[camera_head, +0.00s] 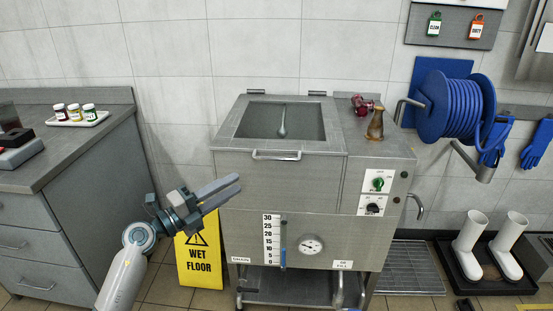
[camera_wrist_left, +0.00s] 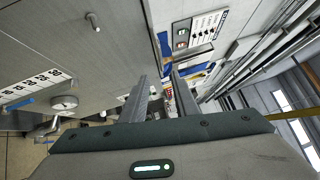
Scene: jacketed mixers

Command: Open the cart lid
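The grey steel jacketed mixer cart (camera_head: 250,180) stands in the middle of the head view. Its lid (camera_head: 225,132) lies flat on top, with a dark window-like centre in which a rod-shaped part shows. A bar handle (camera_head: 277,155) is on the lid's front edge, and two hinges sit at the back. I cannot tell whether the centre is glazed. My left gripper (camera_head: 231,187) is in front of the cart's left side, lower than the handle and left of it. It is open, and its spread fingers (camera_wrist_left: 160,76) show empty in the left wrist view. My right gripper is not in view.
A yellow wet floor sign (camera_head: 199,262) stands behind my left arm. A grey counter (camera_head: 75,165) with a tray of jars (camera_head: 78,120) is at left. A blue hose reel (camera_head: 455,105) hangs at right, above white boots (camera_head: 469,232).

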